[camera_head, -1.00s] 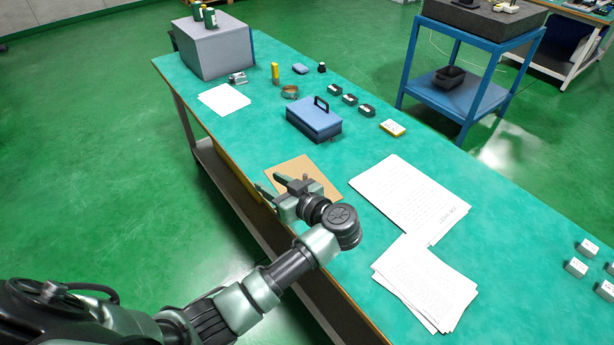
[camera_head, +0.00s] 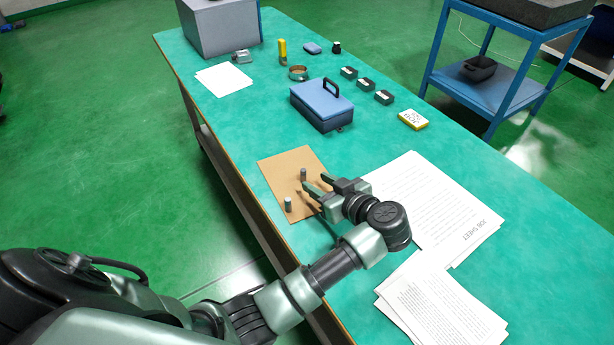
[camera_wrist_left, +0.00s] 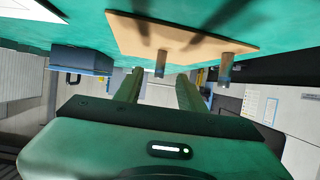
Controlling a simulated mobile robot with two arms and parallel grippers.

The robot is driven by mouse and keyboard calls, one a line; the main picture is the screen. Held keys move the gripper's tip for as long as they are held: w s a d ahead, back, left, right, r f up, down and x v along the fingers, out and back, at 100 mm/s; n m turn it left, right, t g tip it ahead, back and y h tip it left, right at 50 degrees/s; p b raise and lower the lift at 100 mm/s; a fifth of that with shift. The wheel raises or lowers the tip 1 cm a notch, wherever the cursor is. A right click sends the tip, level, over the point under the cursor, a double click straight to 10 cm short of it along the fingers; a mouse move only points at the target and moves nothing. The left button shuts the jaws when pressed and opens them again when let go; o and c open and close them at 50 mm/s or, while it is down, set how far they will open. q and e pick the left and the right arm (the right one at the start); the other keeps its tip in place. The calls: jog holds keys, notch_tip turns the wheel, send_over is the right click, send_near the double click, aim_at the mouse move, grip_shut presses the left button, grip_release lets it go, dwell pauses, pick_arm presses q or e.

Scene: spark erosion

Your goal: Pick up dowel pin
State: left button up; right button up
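Two small grey dowel pins stand upright on a tan board. The far dowel pin (camera_head: 303,174) is just ahead of my left gripper (camera_head: 314,181); the near dowel pin (camera_head: 288,204) is by the board's front side. My left gripper is open and empty, its fingers pointing left over the right side of the board. In the left wrist view, one pin (camera_wrist_left: 160,63) appears ahead of the gap between the fingers (camera_wrist_left: 160,82), and the other pin (camera_wrist_left: 226,68) is off to the right. My right gripper is not in view.
The tan board (camera_head: 283,170) lies near the table's front edge. Behind it is a blue box with a black handle (camera_head: 322,104). Job sheets (camera_head: 440,205) and more papers (camera_head: 440,310) lie right of my arm. Small dark blocks (camera_head: 366,84) and a yellow box (camera_head: 413,119) are farther back.

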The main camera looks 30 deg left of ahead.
aim_at(305, 174)
pick_arm(q)
jog(key=x, duration=0.7)
jog(key=shift+w+a+r, duration=0.1)
jog(key=shift+a+r, duration=0.15)
grip_shut()
